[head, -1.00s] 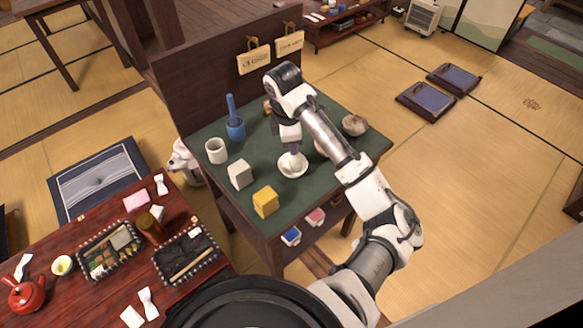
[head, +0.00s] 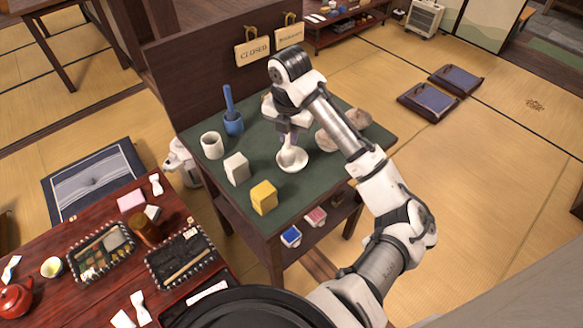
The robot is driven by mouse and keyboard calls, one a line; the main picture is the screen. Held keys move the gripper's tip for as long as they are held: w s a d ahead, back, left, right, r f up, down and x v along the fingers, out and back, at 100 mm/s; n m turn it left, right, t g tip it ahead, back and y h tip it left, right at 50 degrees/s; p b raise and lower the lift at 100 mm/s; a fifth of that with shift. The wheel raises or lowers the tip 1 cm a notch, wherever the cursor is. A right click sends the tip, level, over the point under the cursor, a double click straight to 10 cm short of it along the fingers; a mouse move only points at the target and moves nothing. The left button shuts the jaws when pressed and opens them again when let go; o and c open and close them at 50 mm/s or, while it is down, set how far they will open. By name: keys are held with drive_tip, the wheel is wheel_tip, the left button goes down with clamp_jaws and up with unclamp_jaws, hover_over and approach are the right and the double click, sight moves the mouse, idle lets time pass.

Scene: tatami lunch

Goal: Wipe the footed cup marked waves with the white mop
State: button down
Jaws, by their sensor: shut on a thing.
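My gripper (head: 290,136) points down over the middle of the green-topped table (head: 318,184). It is shut on a slim white piece that looks like the white mop (head: 289,153). The mop's lower end is over or in a shallow white dish (head: 292,167); I cannot tell whether they touch. A plain white cup (head: 212,146) stands at the table's left, with no mark readable. My arm partly hides pale bowls (head: 327,141) at the right. No wave mark shows on any vessel, so I cannot tell which is the footed cup.
A blue pot (head: 234,124) with an upright blue handle stands at back left. A whitish block (head: 237,168) and a yellow block (head: 264,197) are at front left. A dark back panel (head: 205,80) with hanging signs rises behind. The table's front right is clear.

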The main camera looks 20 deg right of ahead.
drive_tip(key=shift+n, duration=0.8)
drive_tip(key=m+p, duration=0.2)
drive_tip(key=m, duration=0.1)
drive_tip(key=shift+s+r, duration=0.1)
drive_tip(key=shift+r, duration=0.3)
drive_tip(key=m+p, duration=0.4)
drive_tip(key=shift+s+d+m+h, duration=0.1)
drive_tip(key=shift+d+m+h, duration=0.05)
drive_tip(key=shift+m+h, duration=0.25)
drive_tip(key=m, duration=0.2)
drive_tip(key=shift+d+f+m+g, duration=0.15)
drive_tip(key=shift+f+m+g, duration=0.15)
drive_tip(key=shift+f, duration=0.05)
drive_tip(key=m, duration=0.3)
drive_tip(key=shift+s+m, duration=0.15)
drive_tip(key=shift+m, duration=0.15)
